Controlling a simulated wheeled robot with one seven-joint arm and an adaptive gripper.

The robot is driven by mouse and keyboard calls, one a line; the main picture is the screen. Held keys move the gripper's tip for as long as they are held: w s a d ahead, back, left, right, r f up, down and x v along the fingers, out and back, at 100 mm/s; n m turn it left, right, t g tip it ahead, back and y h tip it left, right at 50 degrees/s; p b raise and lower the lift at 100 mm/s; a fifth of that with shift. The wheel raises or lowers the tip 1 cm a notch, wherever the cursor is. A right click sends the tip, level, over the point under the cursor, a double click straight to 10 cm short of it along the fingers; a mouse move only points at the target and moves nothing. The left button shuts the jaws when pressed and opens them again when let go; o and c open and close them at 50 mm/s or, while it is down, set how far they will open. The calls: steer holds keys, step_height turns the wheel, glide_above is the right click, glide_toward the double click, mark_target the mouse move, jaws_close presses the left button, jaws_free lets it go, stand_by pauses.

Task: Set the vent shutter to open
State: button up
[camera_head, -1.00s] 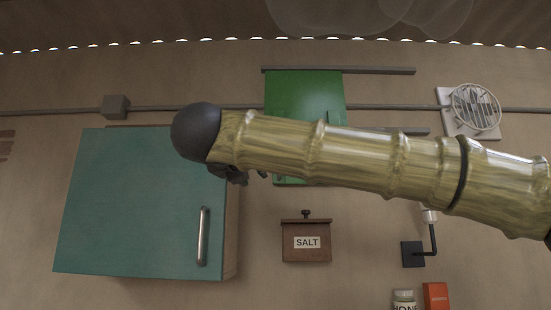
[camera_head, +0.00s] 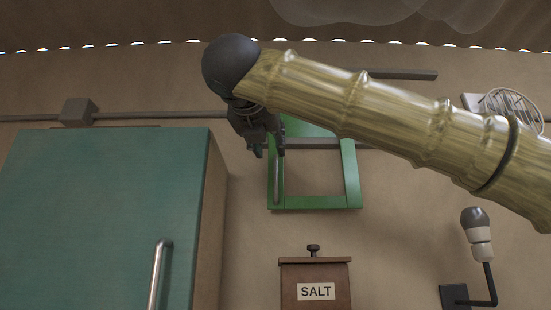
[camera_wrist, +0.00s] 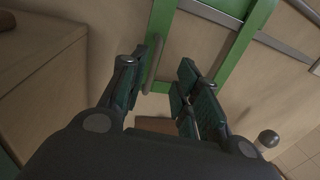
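The green vent shutter (camera_head: 318,203) hangs on the wall rails. Its lower part is an open frame with the beige wall showing through, and its upper part is mostly hidden behind my arm. A grey upright handle (camera_head: 278,178) is on the frame's left bar; it also shows in the wrist view (camera_wrist: 153,65). My gripper (camera_head: 266,152) is at the frame's upper left, fingers pointing down. In the wrist view my gripper (camera_wrist: 155,80) has its fingers apart, with the handle seen between them. Contact cannot be told.
A teal cabinet (camera_head: 85,220) with a bar handle (camera_head: 159,275) juts out at the left, close to my gripper. A salt box (camera_head: 316,278) is below the shutter. A wall lamp (camera_head: 477,235) is at the lower right. A grey rail (camera_head: 400,75) runs above.

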mark_target(276, 165)
steer(key=w, duration=0.3)
steer(key=w+p, duration=0.1)
steer(key=w, duration=0.2)
steer(key=w+d+f+p, duration=0.1)
steer(key=w, duration=0.2)
steer(key=shift+w+d+f, duration=0.1)
steer(key=shift+w, duration=0.15)
steer(key=shift+s+d+r+p, duration=0.2)
steer(key=shift+s+r+p, duration=0.1)
steer(key=shift+p, duration=0.1)
steer(key=shift+w+f, duration=0.3)
steer(key=shift+w, duration=0.6)
steer(key=shift+s+r, duration=0.1)
steer(key=shift+s, duration=0.15)
jaws_close()
